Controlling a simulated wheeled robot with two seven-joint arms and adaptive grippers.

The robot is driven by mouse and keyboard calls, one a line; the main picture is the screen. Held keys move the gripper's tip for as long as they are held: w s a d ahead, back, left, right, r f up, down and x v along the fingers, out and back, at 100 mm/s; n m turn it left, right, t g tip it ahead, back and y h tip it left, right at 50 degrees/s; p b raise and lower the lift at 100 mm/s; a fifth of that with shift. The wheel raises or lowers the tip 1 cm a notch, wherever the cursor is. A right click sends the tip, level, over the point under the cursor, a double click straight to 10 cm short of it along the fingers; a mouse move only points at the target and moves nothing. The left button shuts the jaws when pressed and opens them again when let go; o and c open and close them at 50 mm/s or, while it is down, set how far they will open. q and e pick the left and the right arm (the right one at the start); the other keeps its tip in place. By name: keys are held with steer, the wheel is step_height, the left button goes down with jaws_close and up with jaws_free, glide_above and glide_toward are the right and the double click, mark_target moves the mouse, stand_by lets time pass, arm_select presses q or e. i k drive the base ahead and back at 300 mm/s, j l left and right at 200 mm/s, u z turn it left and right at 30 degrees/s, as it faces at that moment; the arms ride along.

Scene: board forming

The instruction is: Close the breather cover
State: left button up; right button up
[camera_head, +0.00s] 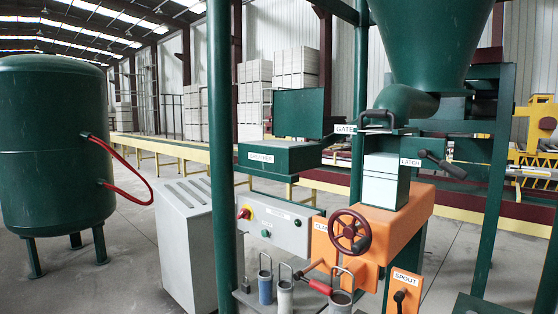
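A dark green box (279,157) with a small white label, whose text I cannot read clearly, stands left of the orange machine. A flat dark green panel (299,113) stands upright behind the box's top, like a raised lid; I cannot see its hinge or confirm that it is the breather cover. Neither of my grippers is in view.
A green post (222,150) rises left of the box. A grey control panel (273,224) with buttons is below it. Cylindrical containers (284,297) stand in front.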

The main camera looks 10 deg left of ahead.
mark_target(299, 113)
steer(key=i+j+u, duration=0.15)
steer(key=j, duration=0.25)
steer(key=i+j+u, duration=0.6)
steer(key=u, duration=0.15)
steer(key=i+j+u, duration=0.1)
steer(key=i+u, duration=0.7)
steer(key=i+j+z, duration=0.1)
steer(key=i, duration=0.35)
steer(key=i+j+z, duration=0.1)
steer(key=i, duration=0.35)
steer(key=i+j, duration=0.15)
steer(key=i, duration=0.3)
steer(key=i+z, duration=0.2)
steer(key=z, duration=0.2)
steer(key=i+j+z, duration=0.1)
steer(key=z, duration=0.35)
steer(key=i+j+z, duration=0.15)
steer(key=z, duration=0.25)
steer(key=i+j+z, duration=0.2)
steer(key=z, duration=0.2)
steer(key=i+j+z, duration=0.1)
steer(key=j+z, duration=0.15)
steer(key=z, duration=0.2)
